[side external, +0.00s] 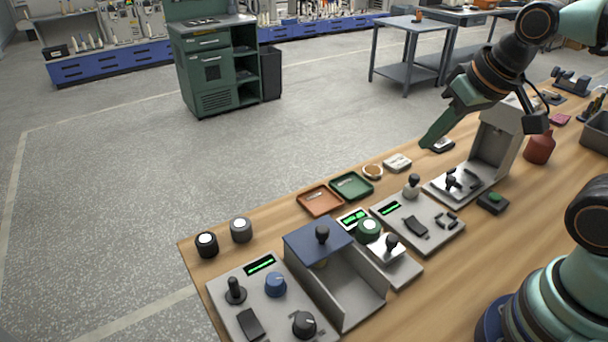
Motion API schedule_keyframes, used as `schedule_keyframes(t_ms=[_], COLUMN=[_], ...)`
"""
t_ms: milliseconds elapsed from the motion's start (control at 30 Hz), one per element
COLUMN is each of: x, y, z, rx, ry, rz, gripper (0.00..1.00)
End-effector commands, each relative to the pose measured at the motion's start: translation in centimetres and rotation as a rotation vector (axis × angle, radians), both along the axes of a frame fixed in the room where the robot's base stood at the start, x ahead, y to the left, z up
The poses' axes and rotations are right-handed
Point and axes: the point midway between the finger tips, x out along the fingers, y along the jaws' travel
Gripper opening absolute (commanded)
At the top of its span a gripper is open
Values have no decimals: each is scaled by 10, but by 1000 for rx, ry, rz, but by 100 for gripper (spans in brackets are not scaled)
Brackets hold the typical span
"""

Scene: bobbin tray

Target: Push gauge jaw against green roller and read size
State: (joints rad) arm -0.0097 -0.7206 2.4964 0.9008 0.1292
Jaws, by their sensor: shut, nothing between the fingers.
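The green roller (368,229) with a pale top stands upright on the gauge near the table's front. The metal gauge jaw (386,254) with a black ball knob (392,241) is just right of the roller; I cannot tell whether they touch. A small display (353,218) with green digits lies behind the roller; the digits are too small to read. My gripper (428,141) is shut and empty, held above the table's back edge. It is well behind and to the right of the roller and the jaw.
A grey panel (418,223) with a knob and display is to the right. An orange tray (320,200) and a green tray (351,186) lie behind. A tall grey press-like stand (496,138) is below my arm.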

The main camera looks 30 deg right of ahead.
Motion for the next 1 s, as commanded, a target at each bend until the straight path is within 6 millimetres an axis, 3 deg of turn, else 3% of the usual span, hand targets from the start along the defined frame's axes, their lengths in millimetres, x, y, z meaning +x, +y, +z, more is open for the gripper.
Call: schedule_keyframes(t_ms=[200, 1000], x=[0, 0], y=[-3, -3], z=[6, 6], rx=[-59, -60], ry=[-28, -27], rz=[104, 105], gripper=[0, 0])
